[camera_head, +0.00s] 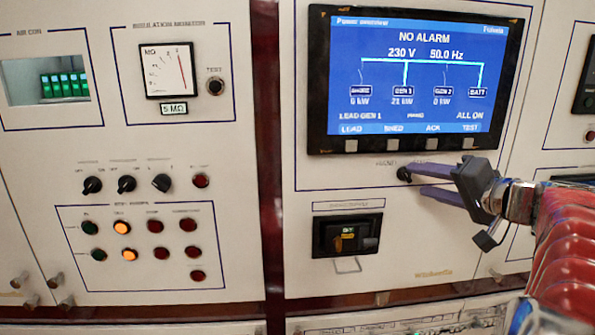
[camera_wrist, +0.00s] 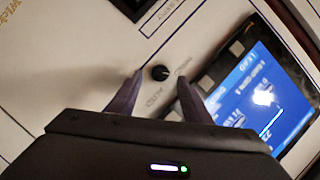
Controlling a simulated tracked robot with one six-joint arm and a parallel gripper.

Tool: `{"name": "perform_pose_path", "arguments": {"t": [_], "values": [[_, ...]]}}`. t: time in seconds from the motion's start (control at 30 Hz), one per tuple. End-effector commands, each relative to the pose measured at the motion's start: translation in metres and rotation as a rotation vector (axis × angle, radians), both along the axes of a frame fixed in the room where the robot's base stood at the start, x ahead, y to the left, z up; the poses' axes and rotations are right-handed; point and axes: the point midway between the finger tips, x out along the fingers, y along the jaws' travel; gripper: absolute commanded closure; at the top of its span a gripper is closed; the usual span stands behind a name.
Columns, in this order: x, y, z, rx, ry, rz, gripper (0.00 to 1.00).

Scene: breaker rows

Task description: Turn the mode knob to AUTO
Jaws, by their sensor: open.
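The mode knob (camera_head: 404,174) is a small round black knob on the white panel, just below the display. In the wrist view the knob (camera_wrist: 159,73) sits between the tips of my gripper (camera_wrist: 158,82), slightly beyond them. My gripper (camera_head: 408,181) is open, with one finger above and one below the knob in the head view. I cannot tell whether either finger touches it. Small lettering shows on both sides of the knob in the wrist view, too blurred to read fully, so its pointer setting is unclear.
The blue display (camera_head: 415,75) reads NO ALARM above the knob, with grey buttons along its lower edge. A black breaker (camera_head: 347,235) sits below left. Three black knobs (camera_head: 127,184) and several lamps are on the left panel.

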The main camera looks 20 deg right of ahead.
Motion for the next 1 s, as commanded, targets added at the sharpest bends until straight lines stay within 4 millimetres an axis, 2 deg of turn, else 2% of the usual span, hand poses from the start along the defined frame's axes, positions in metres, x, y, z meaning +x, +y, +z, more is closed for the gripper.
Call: {"name": "perform_pose_path", "arguments": {"t": [0.1, 0.3, 0.67, 1.0], "values": [[0.015, 0.001, -0.003, 0.001, -0.001, 0.003, 0.56], [0.030, 0.001, -0.007, 0.001, 0.000, 0.000, 0.56], [0.032, 0.001, -0.007, 0.001, 0.000, -0.002, 0.56], [0.032, 0.001, -0.007, 0.001, 0.000, -0.002, 0.80]]}}
